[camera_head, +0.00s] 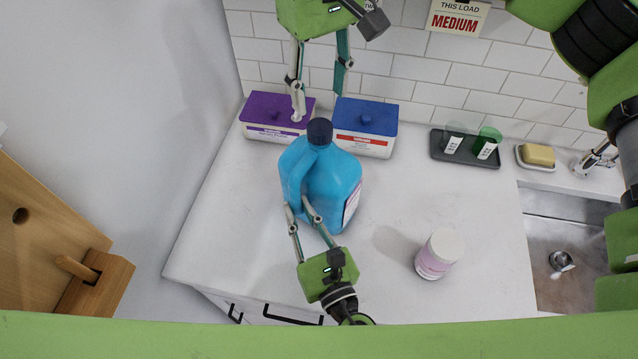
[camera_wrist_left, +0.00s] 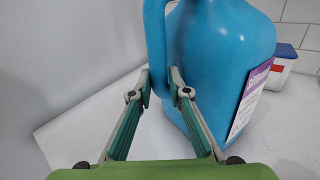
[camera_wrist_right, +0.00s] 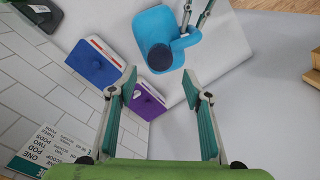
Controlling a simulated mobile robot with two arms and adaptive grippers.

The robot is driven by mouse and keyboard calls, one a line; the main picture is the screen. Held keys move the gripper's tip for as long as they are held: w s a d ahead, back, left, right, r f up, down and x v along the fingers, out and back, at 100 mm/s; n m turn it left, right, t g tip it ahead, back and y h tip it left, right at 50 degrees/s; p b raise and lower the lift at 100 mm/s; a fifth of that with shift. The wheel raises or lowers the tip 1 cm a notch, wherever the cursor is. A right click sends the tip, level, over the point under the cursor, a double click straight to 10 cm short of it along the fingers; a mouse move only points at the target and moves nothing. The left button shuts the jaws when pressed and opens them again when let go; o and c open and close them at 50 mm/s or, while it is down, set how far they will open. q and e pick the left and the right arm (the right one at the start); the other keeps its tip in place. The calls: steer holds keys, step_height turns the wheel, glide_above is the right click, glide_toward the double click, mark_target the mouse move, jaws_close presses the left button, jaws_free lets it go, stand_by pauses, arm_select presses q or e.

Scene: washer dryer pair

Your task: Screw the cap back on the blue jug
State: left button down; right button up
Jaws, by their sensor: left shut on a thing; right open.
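The blue jug (camera_head: 335,180) stands upright on the white counter. A dark navy cap (camera_head: 319,131) sits on its neck; how tightly it is screwed on cannot be told. The cap also shows from above in the right wrist view (camera_wrist_right: 160,57). My left gripper (camera_head: 297,203) is shut on the jug's handle, which runs between its fingers in the left wrist view (camera_wrist_left: 157,50). My right gripper (camera_head: 319,100) is open and empty, above and behind the cap with its fingers pointing down. In the right wrist view its fingers are apart from the cap.
A purple-lidded box (camera_head: 262,131) and a blue-lidded box (camera_head: 364,147) stand just behind the jug. A pink jar with a white lid (camera_head: 438,253) stands right of it. A dark tray (camera_head: 434,151), a soap dish (camera_head: 536,157) and a sink (camera_head: 583,225) are farther right.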

mark_target(320, 126)
steer(key=shift+f, duration=4)
